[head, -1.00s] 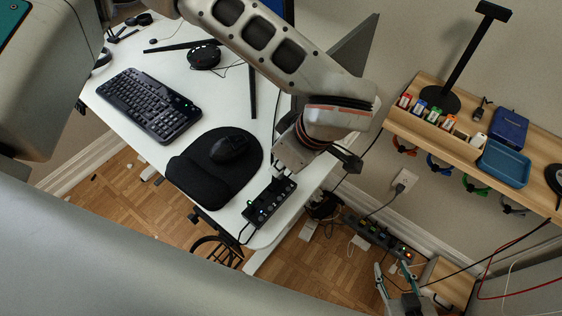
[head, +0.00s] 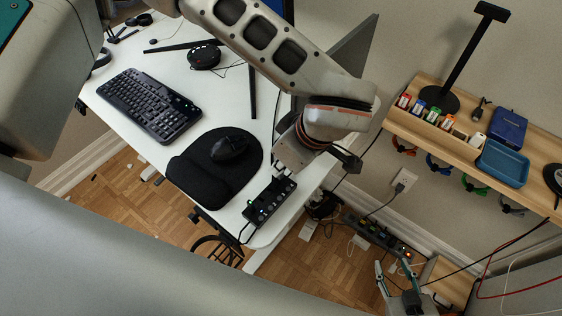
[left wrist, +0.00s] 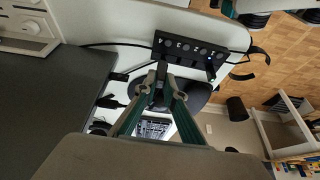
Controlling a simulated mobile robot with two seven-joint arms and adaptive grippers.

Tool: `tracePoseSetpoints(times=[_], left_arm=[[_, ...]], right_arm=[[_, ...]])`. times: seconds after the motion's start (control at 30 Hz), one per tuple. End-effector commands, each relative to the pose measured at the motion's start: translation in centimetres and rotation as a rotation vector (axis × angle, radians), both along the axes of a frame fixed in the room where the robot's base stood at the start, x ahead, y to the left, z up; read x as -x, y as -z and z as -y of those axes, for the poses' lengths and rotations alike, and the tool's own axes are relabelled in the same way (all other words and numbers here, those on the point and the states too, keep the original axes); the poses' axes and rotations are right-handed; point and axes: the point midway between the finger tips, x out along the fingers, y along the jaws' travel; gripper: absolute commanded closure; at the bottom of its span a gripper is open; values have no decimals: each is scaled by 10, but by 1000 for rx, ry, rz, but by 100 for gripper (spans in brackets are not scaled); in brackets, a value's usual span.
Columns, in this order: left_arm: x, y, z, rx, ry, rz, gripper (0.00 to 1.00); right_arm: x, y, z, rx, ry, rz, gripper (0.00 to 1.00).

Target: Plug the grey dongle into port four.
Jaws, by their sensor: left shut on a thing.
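The black hub (head: 270,202) lies near the front right corner of the white desk. In the left wrist view the hub (left wrist: 190,50) shows a row of several marked ports and a small blue light near its right end. My left gripper (left wrist: 162,88) is shut on the dark grey dongle (left wrist: 161,70), right at the hub's near edge, towards its left end. I cannot tell whether the dongle touches the hub or sits in a port. My right gripper (head: 396,270) is open and empty, low at the right.
A mouse (head: 229,147) on a black wrist-rest mat (head: 205,185) and a keyboard (head: 148,105) lie left of the hub. Cables run from the hub. A power strip (head: 375,233) is on the floor. A wooden shelf (head: 440,128) with a blue tray (head: 503,163) is at the right.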

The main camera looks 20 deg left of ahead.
Motion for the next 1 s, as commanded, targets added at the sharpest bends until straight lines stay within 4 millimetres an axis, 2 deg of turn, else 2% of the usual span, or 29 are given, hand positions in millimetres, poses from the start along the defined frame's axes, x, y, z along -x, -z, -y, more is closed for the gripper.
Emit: tracePoseSetpoints(times=[0.43, 1.0], left_arm=[[0, 1, 0, -1, -1, 1, 100], [0, 13, 0, -1, 0, 0, 100]], right_arm=[[-1, -1, 0, 1, 0, 2, 60], [3, 8, 0, 1, 0, -10, 60]])
